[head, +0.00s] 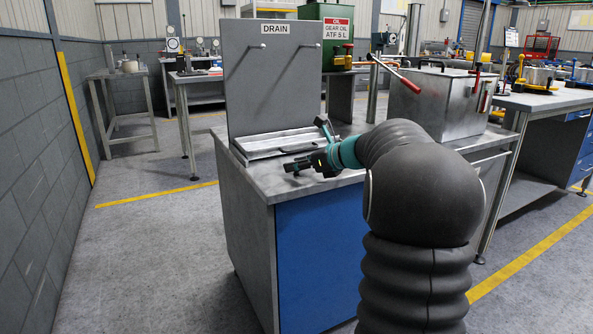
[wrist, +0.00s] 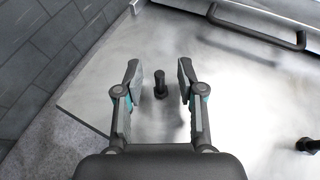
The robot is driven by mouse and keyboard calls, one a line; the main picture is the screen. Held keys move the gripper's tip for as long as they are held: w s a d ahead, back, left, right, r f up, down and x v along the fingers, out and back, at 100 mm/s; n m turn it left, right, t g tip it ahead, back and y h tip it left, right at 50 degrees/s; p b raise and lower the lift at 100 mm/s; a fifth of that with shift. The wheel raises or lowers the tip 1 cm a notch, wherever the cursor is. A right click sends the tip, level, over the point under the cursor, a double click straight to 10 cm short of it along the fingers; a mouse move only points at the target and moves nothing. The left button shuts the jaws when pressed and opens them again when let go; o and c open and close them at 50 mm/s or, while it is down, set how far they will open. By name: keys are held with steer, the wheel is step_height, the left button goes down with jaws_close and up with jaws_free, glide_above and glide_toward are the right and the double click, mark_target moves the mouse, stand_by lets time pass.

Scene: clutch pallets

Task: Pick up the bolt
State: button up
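A small dark bolt (wrist: 159,84) stands, seemingly upright, on the grey metal bench top in the wrist view. My gripper (wrist: 158,72) is open, with one finger on each side of the bolt. Bench surface shows between each finger and the bolt, and nothing is gripped. In the head view, my gripper (head: 300,165) is low over the front left of the bench top (head: 262,186). I cannot make out the bolt clearly there.
A second dark piece (wrist: 309,145) stands to the right in the wrist view. A metal tray (head: 285,143) with a handle lies behind, before the upright DRAIN panel (head: 273,80). A metal tank (head: 438,98) stands right. The bench's left edge is close to my gripper.

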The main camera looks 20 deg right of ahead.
steer(key=shift+w+a+f, duration=0.1)
steer(key=shift+w+a, duration=0.05)
steer(key=shift+w, duration=0.1)
jaws_close()
